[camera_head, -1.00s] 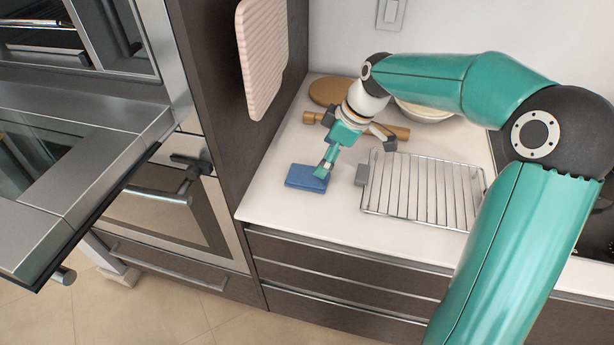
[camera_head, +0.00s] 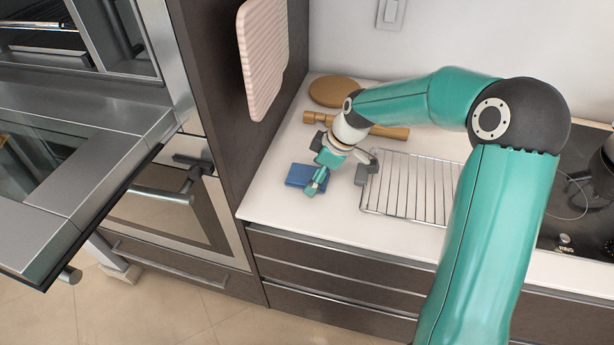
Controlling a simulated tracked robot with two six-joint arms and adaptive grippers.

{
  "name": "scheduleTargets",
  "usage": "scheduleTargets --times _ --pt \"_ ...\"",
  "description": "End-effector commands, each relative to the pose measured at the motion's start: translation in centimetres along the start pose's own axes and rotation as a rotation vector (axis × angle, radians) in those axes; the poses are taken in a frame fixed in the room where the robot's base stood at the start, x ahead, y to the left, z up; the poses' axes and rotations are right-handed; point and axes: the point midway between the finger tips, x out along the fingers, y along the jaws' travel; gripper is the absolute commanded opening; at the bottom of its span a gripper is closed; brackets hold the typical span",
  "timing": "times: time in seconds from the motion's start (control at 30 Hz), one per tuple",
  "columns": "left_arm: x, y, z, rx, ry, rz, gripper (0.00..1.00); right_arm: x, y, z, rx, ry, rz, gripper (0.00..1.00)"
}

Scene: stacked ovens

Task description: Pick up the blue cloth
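The blue cloth (camera_head: 299,174) lies flat on the white counter, a small folded-looking rectangle near the front edge beside the dark cabinet side panel. My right arm comes in from the right. Its gripper (camera_head: 314,186) points down over the cloth's right part, and its teal tip covers that part in the picture. Dark side pieces spread out on both sides of the gripper. Whether the tip touches the cloth, and whether the fingers are open or shut, I cannot tell. My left gripper is not in view.
A wooden rolling pin (camera_head: 389,131) and a round board (camera_head: 334,91) lie behind. A cooktop (camera_head: 570,215) is at right. An open oven door (camera_head: 75,175) juts out at left.

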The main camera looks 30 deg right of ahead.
Motion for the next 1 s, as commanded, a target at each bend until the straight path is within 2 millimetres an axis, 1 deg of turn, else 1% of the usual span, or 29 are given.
scheduleTargets --times 0.03,0.2,0.3,0.57,0.73,0.87,1.0 --pt "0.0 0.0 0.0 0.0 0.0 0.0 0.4 0.0 0.0 0.0 0.0 0.0 0.0 0.79" --pt "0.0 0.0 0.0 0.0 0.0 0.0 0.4 0.0 0.0 0.0 0.0 0.0 0.0 0.5" --pt "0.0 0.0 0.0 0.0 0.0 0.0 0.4 0.0 0.0 0.0 0.001 0.0 0.0 0.35" --pt "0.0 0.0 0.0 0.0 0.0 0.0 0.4 -0.1 0.0 0.0 0.0 0.001 0.001 0.35" --pt "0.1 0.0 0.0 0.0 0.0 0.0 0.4 -0.8 0.1 -0.3 0.0 0.002 0.002 0.35" --pt "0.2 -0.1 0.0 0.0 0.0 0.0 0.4 -2.0 0.1 -0.9 -0.001 0.003 0.003 0.35" --pt "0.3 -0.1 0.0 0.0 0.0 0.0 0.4 -4.2 0.1 -1.9 -0.002 0.004 0.005 0.35"
